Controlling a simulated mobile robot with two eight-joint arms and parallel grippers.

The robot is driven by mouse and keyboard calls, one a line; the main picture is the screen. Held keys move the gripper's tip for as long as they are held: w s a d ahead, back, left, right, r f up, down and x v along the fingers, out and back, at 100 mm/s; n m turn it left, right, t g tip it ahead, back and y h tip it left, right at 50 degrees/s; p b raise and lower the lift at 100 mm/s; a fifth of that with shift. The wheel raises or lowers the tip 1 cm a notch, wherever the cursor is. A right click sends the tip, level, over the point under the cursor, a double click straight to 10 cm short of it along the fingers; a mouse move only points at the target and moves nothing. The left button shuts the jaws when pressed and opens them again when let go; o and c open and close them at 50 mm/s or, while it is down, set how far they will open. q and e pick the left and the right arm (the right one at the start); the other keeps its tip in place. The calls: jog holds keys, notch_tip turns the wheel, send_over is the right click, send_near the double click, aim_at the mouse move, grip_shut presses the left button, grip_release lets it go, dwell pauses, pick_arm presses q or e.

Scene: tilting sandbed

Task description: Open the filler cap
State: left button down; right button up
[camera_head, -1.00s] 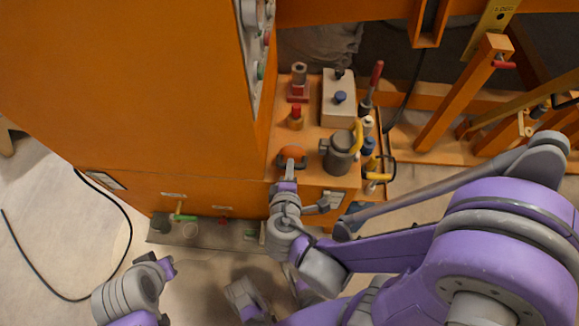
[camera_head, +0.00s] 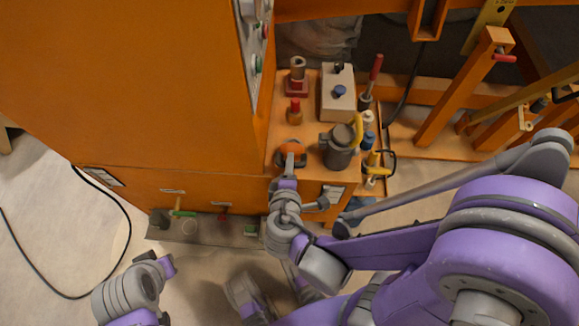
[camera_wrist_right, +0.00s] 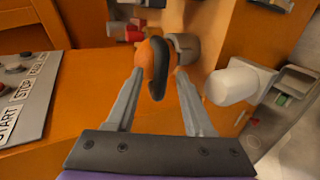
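The filler cap (camera_head: 291,149) is a rounded orange knob with a dark band on the front of the orange ledge. It shows closer in the right wrist view (camera_wrist_right: 157,66), in front of a short grey cylinder (camera_wrist_right: 184,48). My right gripper (camera_head: 291,158) is at the cap, its fingers apart and one on each side of it. In the right wrist view the fingertips are close beside the cap; contact is not clear. Parts of my left arm show at the lower left of the head view; its finger state is not clear.
A grey jug (camera_head: 337,152) with a yellow handle stands close right of the cap. A red-topped fitting (camera_head: 294,112) and a pale box (camera_head: 338,96) stand behind. The tall orange cabinet (camera_head: 150,80) is at left. A white knob (camera_wrist_right: 232,86) is near the right finger.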

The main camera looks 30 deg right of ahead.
jog(key=shift+s+r, duration=0.1)
pick_arm(q)
jog(key=shift+r+p, duration=1.65)
jog(key=shift+r, duration=0.25)
pick_arm(e)
jog(key=v, duration=1)
jog(key=shift+s+a+r, duration=0.2)
pick_arm(q)
notch_tip(320, 180, up, 12)
jog(key=w+p, duration=0.2)
jog(key=p, duration=0.8)
jog(key=shift+t+p, duration=0.3)
jog(key=shift+p, duration=0.1)
pick_arm(e)
jog(key=w+d+r+m+g+y, duration=0.1)
jog(key=d+r+m+g+y, duration=0.1)
jog(key=r+m, duration=0.3)
jog(key=w+d+r+m+g+y, duration=0.1)
jog(key=d+r+m+g+y, duration=0.2)
jog(key=r+m, duration=0.3)
jog(key=shift+r+m+y, duration=0.3)
jog(key=shift+r+y, duration=0.2)
jog(key=shift+y, duration=0.2)
jog(key=shift+d, duration=0.1)
